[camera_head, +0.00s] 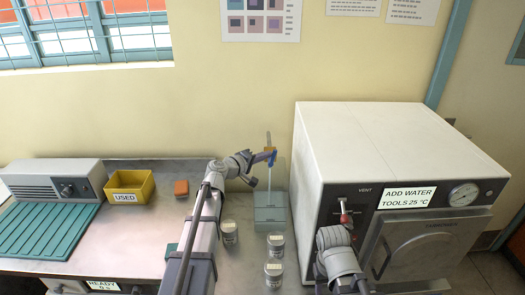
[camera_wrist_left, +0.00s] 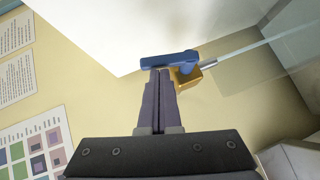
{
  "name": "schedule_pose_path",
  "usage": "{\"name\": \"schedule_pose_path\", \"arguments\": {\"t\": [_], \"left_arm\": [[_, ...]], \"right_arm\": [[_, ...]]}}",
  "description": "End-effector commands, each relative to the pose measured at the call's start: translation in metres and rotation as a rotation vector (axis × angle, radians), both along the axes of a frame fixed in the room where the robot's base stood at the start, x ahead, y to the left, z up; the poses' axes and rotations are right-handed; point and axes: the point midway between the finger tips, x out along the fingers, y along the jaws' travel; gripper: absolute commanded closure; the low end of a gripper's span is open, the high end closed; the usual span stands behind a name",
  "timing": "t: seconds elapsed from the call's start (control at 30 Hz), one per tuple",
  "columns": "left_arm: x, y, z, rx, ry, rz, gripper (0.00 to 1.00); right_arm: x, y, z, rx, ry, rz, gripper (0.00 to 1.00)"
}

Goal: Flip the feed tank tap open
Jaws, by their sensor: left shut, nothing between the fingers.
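The feed tank tap has a blue lever (camera_head: 272,158) on a small brass body (camera_head: 268,149), above a clear tank with a teal lower part (camera_head: 270,214). In the left wrist view the blue lever (camera_wrist_left: 168,61) lies across the picture, with the brass body (camera_wrist_left: 188,78) and a metal spout at its right end. My left gripper (camera_head: 260,157) is shut and empty. In the wrist view its fingertips (camera_wrist_left: 160,72) are right at the lever's edge; I cannot tell if they touch. My right arm (camera_head: 338,255) is in front of the white machine; its finger opening is unclear.
The white machine (camera_head: 390,140) with a gauge stands close on the right. Several lidded jars (camera_head: 274,272) stand on the bench below the tank. A yellow bin (camera_head: 129,187), an orange block (camera_head: 181,188) and a teal mat (camera_head: 45,238) are at left.

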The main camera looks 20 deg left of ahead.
Motion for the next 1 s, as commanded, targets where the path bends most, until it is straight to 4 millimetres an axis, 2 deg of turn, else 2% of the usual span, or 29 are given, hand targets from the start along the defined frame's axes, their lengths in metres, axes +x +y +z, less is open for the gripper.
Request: {"name": "schedule_pose_path", "arguments": {"t": [0.03,0.4,0.7,1.0], "left_arm": [[0.001,-0.004,0.011,0.043,0.013,-0.003,1.00],[0.007,-0.023,0.013,0.381,0.109,-0.004,1.00],[0.011,-0.039,0.008,0.654,0.187,-0.006,1.00],[0.016,-0.053,-0.001,0.917,0.262,-0.006,1.00]], "right_arm": [[0.000,0.000,0.018,0.000,0.000,0.000,0.50],[0.000,0.000,0.066,0.000,0.000,0.001,0.50],[0.000,0.000,0.091,0.000,0.000,0.002,0.50],[0.000,0.000,0.100,0.000,0.000,0.003,0.50]]}}
